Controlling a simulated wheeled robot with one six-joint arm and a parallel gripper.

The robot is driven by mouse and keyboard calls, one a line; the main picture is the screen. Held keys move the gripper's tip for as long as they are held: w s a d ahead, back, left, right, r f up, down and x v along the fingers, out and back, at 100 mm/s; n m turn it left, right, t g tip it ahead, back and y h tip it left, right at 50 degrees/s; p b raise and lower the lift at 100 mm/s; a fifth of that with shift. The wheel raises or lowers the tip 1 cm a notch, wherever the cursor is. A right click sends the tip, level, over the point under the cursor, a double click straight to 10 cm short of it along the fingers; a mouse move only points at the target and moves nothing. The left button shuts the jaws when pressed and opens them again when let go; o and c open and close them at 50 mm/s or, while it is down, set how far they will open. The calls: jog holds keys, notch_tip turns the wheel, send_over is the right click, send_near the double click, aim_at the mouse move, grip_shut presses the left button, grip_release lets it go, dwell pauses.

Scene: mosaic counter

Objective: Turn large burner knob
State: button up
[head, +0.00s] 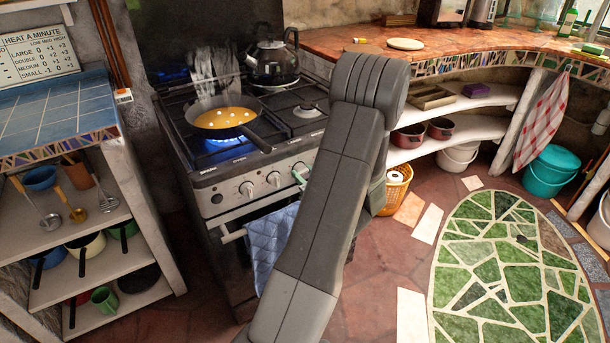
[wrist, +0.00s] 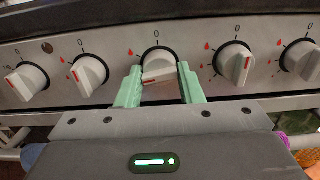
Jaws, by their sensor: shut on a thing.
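The stove's front panel carries a row of several white knobs with red marks. My gripper (wrist: 160,72) has its pale green fingers on either side of the middle knob (wrist: 157,64) in the wrist view and is shut on it. That knob's red mark lies roughly sideways, away from the 0 above it. In the head view my gripper (head: 300,174) is at the panel, mostly hidden by my arm. Two knobs to its left show clearly (head: 246,188) (head: 273,179). The pictures do not show which burner the held knob serves.
A pan (head: 222,119) of yellow food sits over a blue flame (head: 222,147), with steam rising. A black kettle (head: 272,62) stands behind it. A blue towel (head: 268,245) hangs on the oven handle. A sign (head: 38,53) about heat stands at left.

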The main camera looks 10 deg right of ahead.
jog(key=shift+m, duration=0.3)
jog(key=m+p, duration=0.3)
jog(key=m, duration=0.1)
jog(key=shift+r, duration=0.15)
jog(key=m+p, duration=0.3)
jog(key=m, duration=0.2)
jog(key=shift+a+m, duration=0.1)
jog(key=shift+m, duration=0.3)
jog(key=m+p, duration=0.3)
jog(key=m, duration=0.2)
jog(key=shift+m+p, duration=1.25)
jog(key=shift+m, duration=1.05)
jog(key=o, duration=1)
jog(key=shift+c, duration=0.2)
